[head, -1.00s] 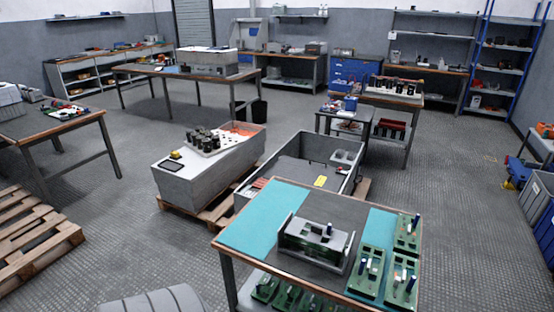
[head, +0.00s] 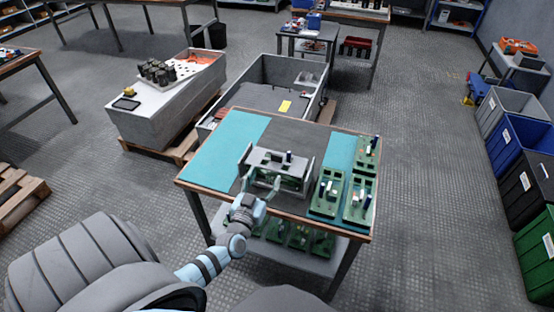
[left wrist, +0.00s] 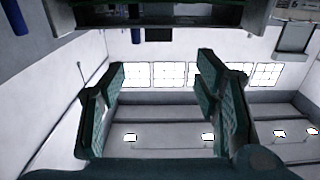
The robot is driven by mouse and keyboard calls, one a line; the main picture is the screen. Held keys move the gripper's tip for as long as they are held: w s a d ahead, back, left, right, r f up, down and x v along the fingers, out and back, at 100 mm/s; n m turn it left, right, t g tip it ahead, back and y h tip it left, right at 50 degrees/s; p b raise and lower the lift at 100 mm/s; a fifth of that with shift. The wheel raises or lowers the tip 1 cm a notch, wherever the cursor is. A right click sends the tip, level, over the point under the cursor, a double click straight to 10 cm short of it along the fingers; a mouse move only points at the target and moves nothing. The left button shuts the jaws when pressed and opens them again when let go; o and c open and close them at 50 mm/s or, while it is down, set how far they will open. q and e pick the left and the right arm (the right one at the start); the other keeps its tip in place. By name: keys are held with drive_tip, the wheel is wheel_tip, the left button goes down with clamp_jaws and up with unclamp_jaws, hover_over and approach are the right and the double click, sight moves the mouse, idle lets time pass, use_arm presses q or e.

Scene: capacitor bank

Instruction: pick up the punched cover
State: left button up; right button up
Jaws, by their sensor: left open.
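The punched cover (head: 277,159) looks like a grey plate with dark cut-outs. It sits in a grey holder over a green board on the work table, with a dark post standing up through it. My left gripper (head: 257,188) is at the near side of the holder, open and empty. Whether it touches the holder cannot be told. In the left wrist view, the open fingers (left wrist: 160,85) have nothing between them, and a dark, grey-edged part of the assembly (left wrist: 160,15) crosses the top. My right gripper is not in view.
Green boards with upright parts (head: 327,193) lie right of the holder, and more stand on the lower shelf (head: 290,258). The teal mat (head: 222,142) at the table's left is clear. Coloured bins (head: 525,190) line the right.

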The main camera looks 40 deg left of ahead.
sight(276, 156)
use_arm(q)
drive_tip(key=b+x, duration=0.1)
drive_tip(key=x, duration=0.2)
drive_tip(key=b+x, duration=0.1)
drive_tip(key=x, duration=0.2)
drive_tip(key=b+x, duration=0.1)
drive_tip(key=x, duration=0.2)
drive_tip(key=shift+f, duration=0.3)
drive_tip(key=shift+w, duration=0.15)
drive_tip(key=shift+r, duration=0.15)
clamp_jaws()
